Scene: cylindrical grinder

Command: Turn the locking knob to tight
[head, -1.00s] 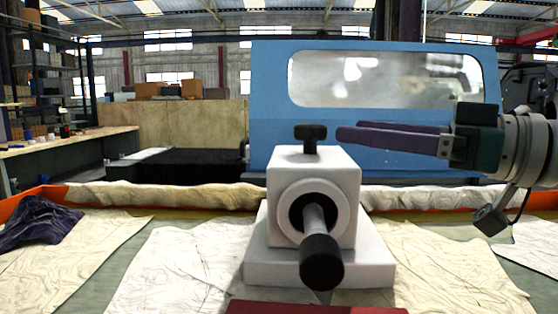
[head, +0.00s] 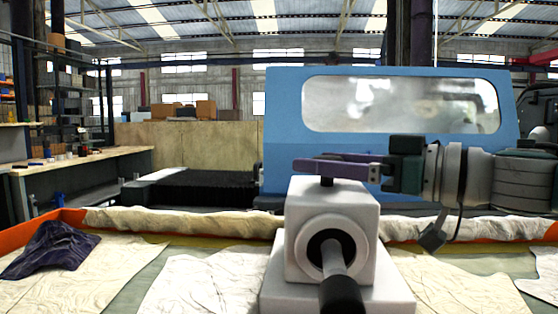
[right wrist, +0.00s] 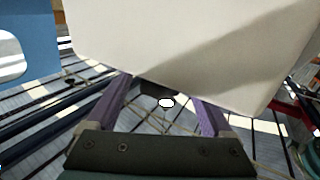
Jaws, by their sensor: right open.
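A white block-shaped tailstock (head: 335,205) stands on a white base, with a round collar and a black-ended handle (head: 341,293) at its front. The black locking knob (head: 327,181) is on the block's top; my fingers hide most of it in the head view. My right gripper (head: 302,165) comes in from the right, its purple fingers level at knob height and reaching past the knob. In the right wrist view the dark knob (right wrist: 158,89) shows between the two spread fingers (right wrist: 163,95), by the white block. Contact cannot be told. My left gripper is out of view.
A blue machine housing (head: 285,130) with a window stands behind the block. An orange-rimmed tray (head: 65,218) holds pale cloths and a crumpled purple cloth (head: 48,250) at left. A workbench (head: 85,165) is further left.

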